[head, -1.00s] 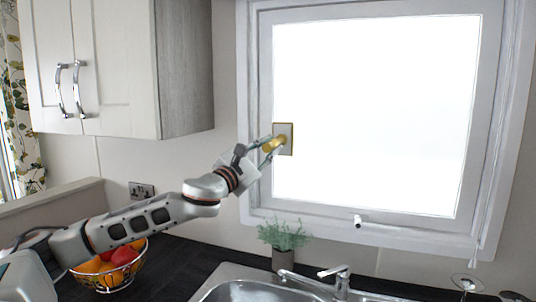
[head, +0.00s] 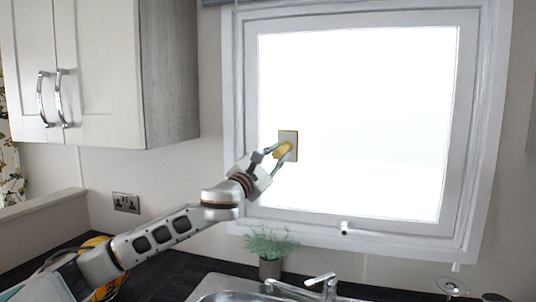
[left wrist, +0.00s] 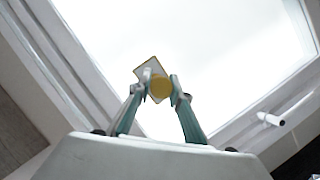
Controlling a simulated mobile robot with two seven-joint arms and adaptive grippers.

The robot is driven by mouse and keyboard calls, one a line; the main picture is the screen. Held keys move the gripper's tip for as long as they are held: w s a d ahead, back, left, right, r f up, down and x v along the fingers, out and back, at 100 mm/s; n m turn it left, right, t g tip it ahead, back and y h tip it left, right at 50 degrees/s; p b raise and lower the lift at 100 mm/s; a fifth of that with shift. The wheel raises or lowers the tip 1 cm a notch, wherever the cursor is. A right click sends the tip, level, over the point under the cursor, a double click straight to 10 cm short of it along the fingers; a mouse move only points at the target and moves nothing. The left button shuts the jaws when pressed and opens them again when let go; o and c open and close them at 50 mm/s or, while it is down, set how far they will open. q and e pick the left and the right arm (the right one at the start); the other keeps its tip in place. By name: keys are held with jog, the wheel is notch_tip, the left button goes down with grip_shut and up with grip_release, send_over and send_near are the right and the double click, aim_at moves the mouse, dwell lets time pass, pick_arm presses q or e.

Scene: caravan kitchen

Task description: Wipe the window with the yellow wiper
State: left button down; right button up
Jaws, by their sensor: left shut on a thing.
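The yellow wiper (head: 289,138) has a flat, pale square plate with a yellow edge and a round yellow handle. My left gripper (head: 277,160) is shut on its handle, and the plate lies against or very close to the lower left part of the window (head: 370,110); I cannot tell if it touches. In the left wrist view, the fingers of my left gripper (left wrist: 160,88) sit on either side of the yellow handle of the wiper (left wrist: 160,87), in front of the bright window pane (left wrist: 200,35). My right gripper is not in view.
A white frame (head: 238,130) with a latch (head: 344,228) surrounds the window. Below are a potted plant (head: 270,250), a sink with a tap (head: 322,284) and a dark counter. A wall cabinet (head: 100,70) hangs at the left. A fruit bowl (head: 98,270) stands partly behind my left arm.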

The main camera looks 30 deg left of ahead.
pick_arm(q)
jog(key=w+d, duration=0.4)
jog(key=d, duration=1)
jog(key=w+d, duration=0.4)
jog(key=d, duration=1)
jog(key=w+d, duration=0.4)
jog(key=d, duration=1)
jog(key=s, duration=0.1)
jog(key=s+d, duration=0.1)
jog(key=s, duration=0.2)
jog(key=shift+s+d, duration=0.35)
dwell(0.3)
dwell(0.3)
